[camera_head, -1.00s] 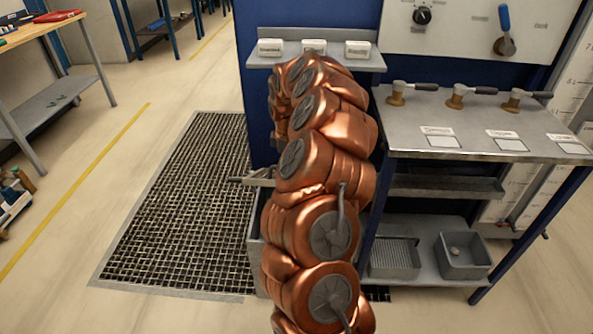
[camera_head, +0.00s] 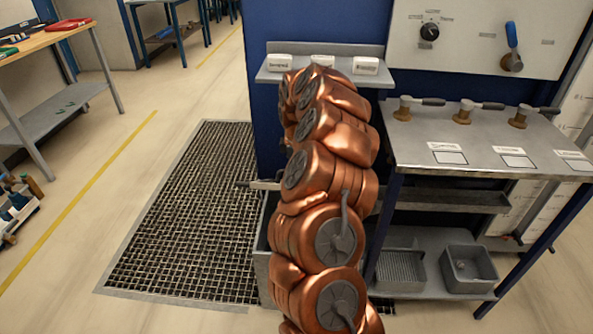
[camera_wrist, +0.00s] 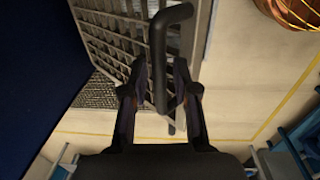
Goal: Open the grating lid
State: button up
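In the wrist view a coarse metal grating lid (camera_wrist: 112,30) fills the upper left, with a black bar handle (camera_wrist: 160,50) in front of it. My gripper (camera_wrist: 160,72) has its two dark fingers on either side of the handle. Whether they press on it is not clear. In the head view my gripper is mostly hidden behind my copper arm; a thin grey part (camera_head: 262,185) shows left of the arm, above a grey box (camera_head: 262,258) that is partly hidden. The lid's hinge and far edge are not clear.
A floor grating (camera_head: 185,215) lies left of the blue cabinet (camera_head: 262,105). A metal bench (camera_head: 470,135) with several valves stands right, with a grey bin (camera_head: 468,270) on its lower shelf. A workbench (camera_head: 40,35) stands far left. Floor between is free.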

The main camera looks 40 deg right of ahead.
jog(key=shift+o, duration=0.4)
jog(key=shift+r, duration=0.1)
notch_tip(320, 180, up, 12)
jog(key=shift+s+a, duration=0.3)
jog(key=shift+a, duration=0.05)
jog(key=shift+c, duration=0.2)
